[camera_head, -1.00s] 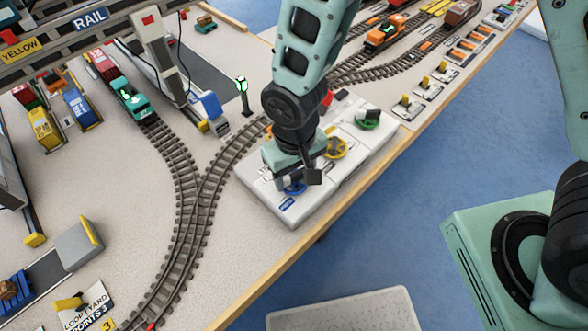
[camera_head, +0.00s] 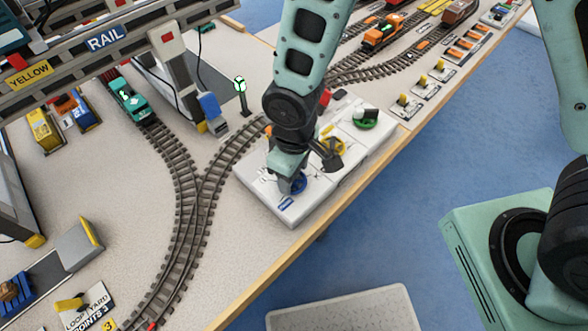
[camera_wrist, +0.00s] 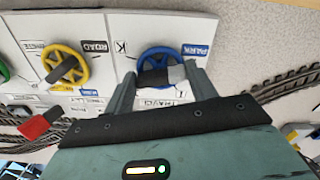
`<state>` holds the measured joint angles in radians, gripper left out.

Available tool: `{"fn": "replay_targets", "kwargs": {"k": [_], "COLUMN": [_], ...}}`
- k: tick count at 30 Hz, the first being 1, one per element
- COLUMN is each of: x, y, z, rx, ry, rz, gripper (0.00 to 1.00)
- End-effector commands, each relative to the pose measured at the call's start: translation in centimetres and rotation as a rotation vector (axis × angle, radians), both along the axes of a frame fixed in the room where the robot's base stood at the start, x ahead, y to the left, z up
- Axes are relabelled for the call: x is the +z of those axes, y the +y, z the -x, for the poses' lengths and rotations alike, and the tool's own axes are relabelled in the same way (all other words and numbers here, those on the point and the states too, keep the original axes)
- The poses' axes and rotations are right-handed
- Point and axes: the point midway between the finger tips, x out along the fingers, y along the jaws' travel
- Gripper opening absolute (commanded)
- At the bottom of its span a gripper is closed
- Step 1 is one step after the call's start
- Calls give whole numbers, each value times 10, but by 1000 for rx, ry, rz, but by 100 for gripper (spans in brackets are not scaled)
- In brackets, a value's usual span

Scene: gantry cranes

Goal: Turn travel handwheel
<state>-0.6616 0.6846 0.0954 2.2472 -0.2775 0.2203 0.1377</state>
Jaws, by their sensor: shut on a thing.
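The travel handwheel is a blue wheel (camera_wrist: 163,51) on a white panel, with a "TRAVEL" label below it in the wrist view. In the head view the blue wheel (camera_head: 298,185) shows partly behind my gripper (camera_head: 288,181), which points down at the panel's near end. In the wrist view my gripper (camera_wrist: 159,74) is shut on the wheel's dark and grey crossbar, one finger at each end. The gantry crane (camera_head: 107,38), with "RAIL" and "YELLOW" signs, stands at the upper left in the head view.
A yellow wheel (camera_wrist: 67,66) and a red lever (camera_wrist: 40,122) sit beside the blue wheel. A green wheel (camera_head: 366,119) is farther along the panel (camera_head: 257,190). Curved track (camera_head: 186,215) runs left of it. The table's wooden edge lies close on the right.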

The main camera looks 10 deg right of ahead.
Motion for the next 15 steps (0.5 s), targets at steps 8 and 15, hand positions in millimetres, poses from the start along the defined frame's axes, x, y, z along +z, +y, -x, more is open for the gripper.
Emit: {"fn": "replay_targets", "kwargs": {"k": [8,15], "x": [1,1], "y": [0,0], "z": [-1,-1], "rx": [5,4], "ry": [-3,-2], "rz": [-2,-1], "gripper": [34,78]}}
